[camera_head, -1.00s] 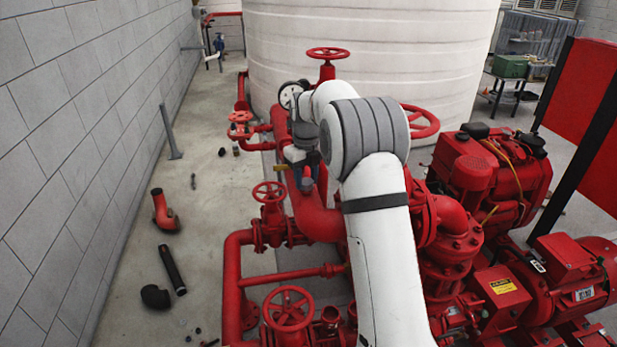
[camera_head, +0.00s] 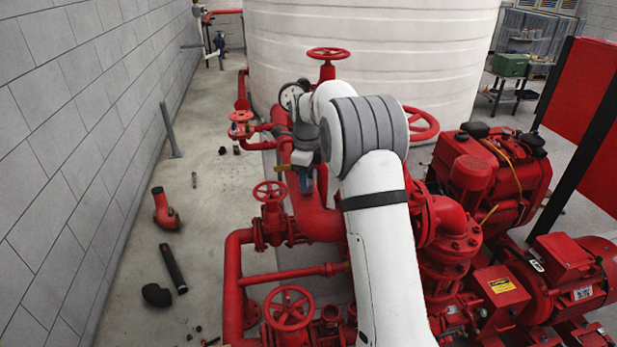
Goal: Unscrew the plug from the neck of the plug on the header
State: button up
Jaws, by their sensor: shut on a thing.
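The header is the thick red pipe (camera_head: 322,222) running under my arm, in the middle of the head view. My gripper (camera_head: 304,182) points down at the header's upper left side, below my wrist. It is shut on the plug, but the fingertips are small here. The plug and its neck are too hidden by the gripper and wrist to make out. I cannot tell how far the plug sits in the neck.
Red handwheels stand around the header: one behind (camera_head: 328,54), one at left (camera_head: 270,191), one in front (camera_head: 287,307). A white tank (camera_head: 400,50) is behind. A red engine (camera_head: 490,175) is at right. Loose pipe pieces (camera_head: 172,268) lie on the floor at left.

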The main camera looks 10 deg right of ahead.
jog(key=shift+n, duration=0.7)
jog(key=shift+n, duration=1.1)
jog(key=shift+n+p, duration=0.3)
jog(key=shift+n, duration=0.9)
jog(key=shift+n, duration=2.3)
